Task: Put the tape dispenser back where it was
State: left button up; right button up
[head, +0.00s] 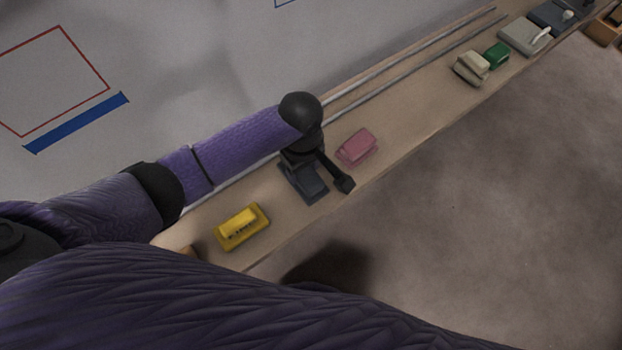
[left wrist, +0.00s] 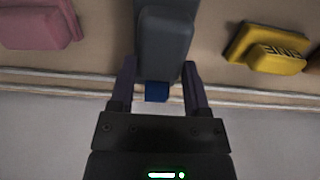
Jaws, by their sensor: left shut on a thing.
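A slate-grey block-like thing (head: 309,186) is at my left gripper (head: 320,177), over the narrow wooden shelf (head: 408,113). In the left wrist view the slate-grey thing (left wrist: 165,35) lies between the two fingers of my left gripper (left wrist: 158,66), which is shut on it. A small blue piece (left wrist: 157,91) shows just below it there; I cannot tell whether it belongs to it. The shape fits a tape dispenser, but I cannot be sure. Whether it touches the shelf is hard to tell. My right gripper is not in view.
A pink thing (head: 357,147) and a yellow thing (head: 242,226) stand on the shelf on either side. Farther along are a cream thing (head: 471,68), a green thing (head: 496,55) and a grey thing (head: 524,36). Two rails (head: 415,62) run along the shelf's wall side.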

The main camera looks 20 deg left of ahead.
aim_at(304, 177)
pick_arm(q)
notch_tip(304, 177, down, 4)
jog(key=shift+f+b, duration=0.1)
jog(key=shift+b, duration=0.85)
jog(key=shift+f, duration=0.1)
jog(key=shift+c, duration=0.5)
jog(key=o, duration=1.3)
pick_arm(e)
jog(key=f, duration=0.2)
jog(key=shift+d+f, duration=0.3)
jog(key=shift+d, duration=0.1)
pick_arm(q)
jog(key=shift+r, duration=0.2)
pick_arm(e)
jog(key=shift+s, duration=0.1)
pick_arm(q)
notch_tip(304, 177, up, 12)
jog(key=p, duration=0.8)
jog(key=shift+f, duration=0.2)
jog(key=shift+r, duration=0.25)
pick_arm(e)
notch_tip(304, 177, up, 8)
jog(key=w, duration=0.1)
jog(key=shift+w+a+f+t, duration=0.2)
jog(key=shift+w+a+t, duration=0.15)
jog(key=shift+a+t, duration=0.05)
